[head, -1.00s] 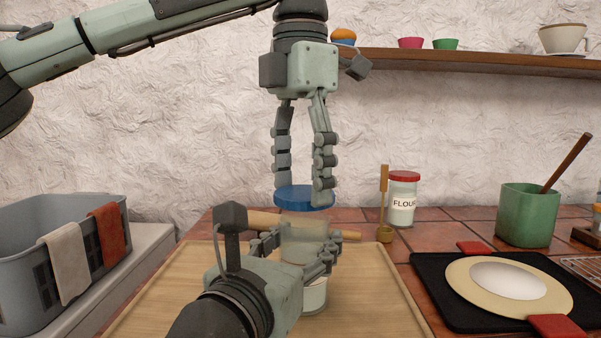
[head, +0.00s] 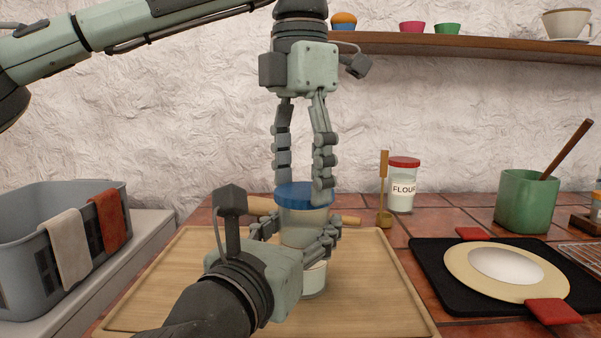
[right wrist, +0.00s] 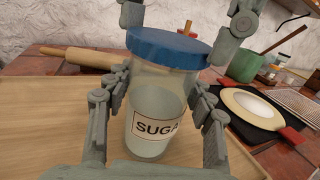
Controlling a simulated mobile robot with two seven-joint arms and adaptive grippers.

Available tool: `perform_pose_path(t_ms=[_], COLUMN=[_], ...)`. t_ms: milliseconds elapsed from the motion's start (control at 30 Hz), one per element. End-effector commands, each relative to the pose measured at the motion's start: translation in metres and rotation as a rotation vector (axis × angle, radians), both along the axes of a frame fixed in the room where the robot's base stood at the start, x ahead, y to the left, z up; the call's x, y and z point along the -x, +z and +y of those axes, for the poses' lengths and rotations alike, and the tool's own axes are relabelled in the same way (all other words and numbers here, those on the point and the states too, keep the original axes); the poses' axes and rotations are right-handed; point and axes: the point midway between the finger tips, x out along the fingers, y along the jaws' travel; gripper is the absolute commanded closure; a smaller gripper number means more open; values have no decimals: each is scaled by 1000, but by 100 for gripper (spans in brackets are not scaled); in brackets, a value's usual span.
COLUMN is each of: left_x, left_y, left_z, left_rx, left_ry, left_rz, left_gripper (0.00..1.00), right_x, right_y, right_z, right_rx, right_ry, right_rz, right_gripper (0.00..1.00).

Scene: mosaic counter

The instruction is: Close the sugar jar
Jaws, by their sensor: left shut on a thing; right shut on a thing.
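The sugar jar (right wrist: 152,115) is clear glass with a "SUGA…" label and pale contents, and stands upright over the wooden tray. In the head view the jar (head: 303,238) is partly hidden by my right gripper (head: 297,238), which is shut around its body. The blue lid (head: 298,188) is at the jar's mouth, with no clear gap between them. In the right wrist view the lid (right wrist: 168,48) looks level with the rim; whether it is fully seated I cannot tell. My left gripper (head: 301,190) is shut on the lid from above.
A green pot (head: 527,205) and a plate on a black mat (head: 440,290) are right. A grey basket (head: 30,215) is left.

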Motion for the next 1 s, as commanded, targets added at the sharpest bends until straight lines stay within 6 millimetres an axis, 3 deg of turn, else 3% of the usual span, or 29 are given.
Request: perform_pose_path(t_ms=[767,867,1000], left_x=[0,-1,-2], left_y=[-11,-12,-12], left_z=[0,0,0], left_rx=[0,0,2], left_ry=[-3,-64,-339], left_rz=[0,0,2], left_gripper=[49,49,49], right_x=[0,0,0], right_y=[0,0,0], right_z=[0,0,0], right_rx=[0,0,0], right_ry=[0,0,0], right_rz=[0,0,0], right_gripper=[100,100,100])
